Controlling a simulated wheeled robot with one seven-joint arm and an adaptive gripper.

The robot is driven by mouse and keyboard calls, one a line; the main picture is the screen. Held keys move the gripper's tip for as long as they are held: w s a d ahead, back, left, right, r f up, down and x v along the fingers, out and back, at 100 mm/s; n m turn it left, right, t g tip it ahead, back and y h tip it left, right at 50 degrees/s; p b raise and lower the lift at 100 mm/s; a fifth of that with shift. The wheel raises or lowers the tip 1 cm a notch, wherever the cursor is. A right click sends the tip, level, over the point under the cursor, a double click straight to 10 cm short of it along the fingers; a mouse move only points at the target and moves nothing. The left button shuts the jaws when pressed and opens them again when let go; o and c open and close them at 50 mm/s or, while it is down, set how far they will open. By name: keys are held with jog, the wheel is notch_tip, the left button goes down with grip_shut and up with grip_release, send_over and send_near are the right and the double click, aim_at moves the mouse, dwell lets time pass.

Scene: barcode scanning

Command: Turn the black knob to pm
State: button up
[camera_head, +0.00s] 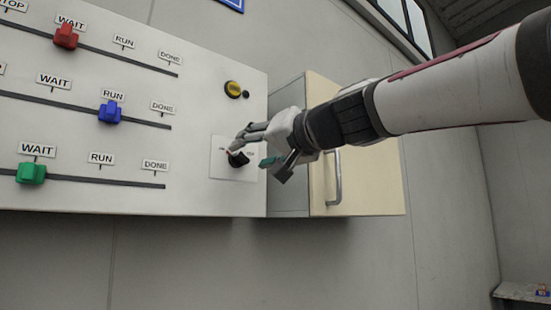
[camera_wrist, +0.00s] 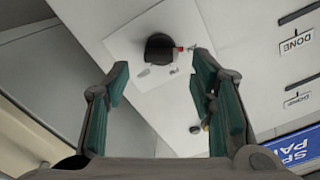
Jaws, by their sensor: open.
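The black knob (camera_head: 238,159) sits on a pale square plate (camera_head: 222,172) at the lower right of the white panel. In the wrist view, the round black knob (camera_wrist: 158,47) has a red mark on its right side. Small dark lettering, apparently "PM" (camera_wrist: 175,71), is on the plate just below and right of it. My gripper (camera_head: 252,151) is at the plate, with its fingers close to the knob. In the wrist view my gripper (camera_wrist: 162,68) is open, its green-padded fingers apart, with the knob just beyond the gap between their tips. Whether either finger touches it I cannot tell.
Red (camera_head: 66,37), blue (camera_head: 109,111) and green (camera_head: 31,173) sliders sit on labelled tracks at the left. A yellow knob (camera_head: 233,89) is above the plate. A cream cabinet (camera_head: 365,185) with a handle (camera_head: 335,178) stands right of the panel, behind my arm.

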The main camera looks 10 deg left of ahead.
aim_at(240, 158)
jog(key=shift+p+x, duration=0.3)
jog(key=shift+x, duration=1.35)
jog(key=c, duration=1.2)
